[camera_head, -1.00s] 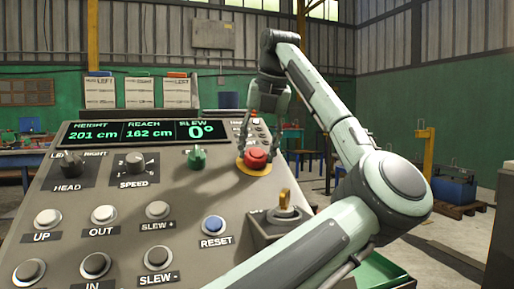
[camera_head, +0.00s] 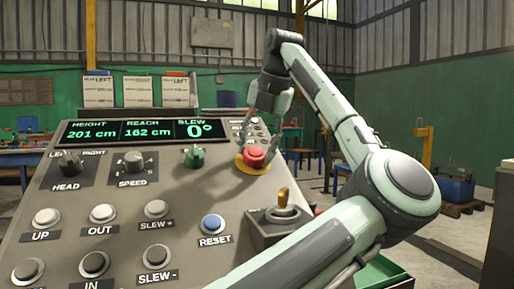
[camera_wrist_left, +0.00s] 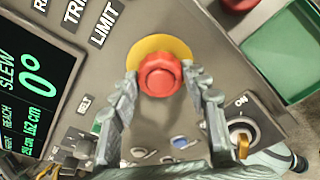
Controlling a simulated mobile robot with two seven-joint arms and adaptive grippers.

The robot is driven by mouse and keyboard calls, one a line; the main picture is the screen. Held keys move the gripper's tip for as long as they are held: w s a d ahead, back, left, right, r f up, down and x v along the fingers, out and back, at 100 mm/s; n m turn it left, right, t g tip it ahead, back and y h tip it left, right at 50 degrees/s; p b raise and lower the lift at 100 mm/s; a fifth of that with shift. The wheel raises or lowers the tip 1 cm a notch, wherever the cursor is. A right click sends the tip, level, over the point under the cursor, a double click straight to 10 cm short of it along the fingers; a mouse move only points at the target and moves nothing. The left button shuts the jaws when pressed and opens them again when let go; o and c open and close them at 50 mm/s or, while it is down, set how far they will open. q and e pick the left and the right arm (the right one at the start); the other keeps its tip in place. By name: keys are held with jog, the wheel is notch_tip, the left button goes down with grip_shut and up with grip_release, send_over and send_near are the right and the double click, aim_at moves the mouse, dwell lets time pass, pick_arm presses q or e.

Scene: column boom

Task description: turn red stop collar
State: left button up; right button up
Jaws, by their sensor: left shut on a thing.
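The red stop collar (camera_head: 254,157) is a round red knob on a yellow disc (camera_head: 244,168) at the upper right of the sloped control panel. It also shows in the left wrist view (camera_wrist_left: 160,75), between the fingertips. My left gripper (camera_head: 257,148) comes down over it from behind, with one finger on each side. In the left wrist view my left gripper (camera_wrist_left: 161,77) is shut on the collar. The display (camera_head: 140,131) reads slew 0°, height 201 cm and reach 162 cm. My right gripper is not in view.
A green knob (camera_head: 194,157) stands left of the collar. A blue reset button (camera_head: 212,224) and a boxed key switch (camera_head: 283,214) lie nearer, the switch close under my left arm. A green tray (camera_wrist_left: 292,52) adjoins the panel. Several other buttons cover the panel's left.

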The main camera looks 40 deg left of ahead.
pick_arm(q)
jog(key=o, duration=1.2)
jog(key=shift+f, duration=0.15)
jog(key=shift+c, duration=0.2)
jog(key=shift+r, duration=0.2)
jog(key=v, duration=1.1)
jog(key=shift+r, duration=0.35)
jog(key=shift+d, duration=0.15)
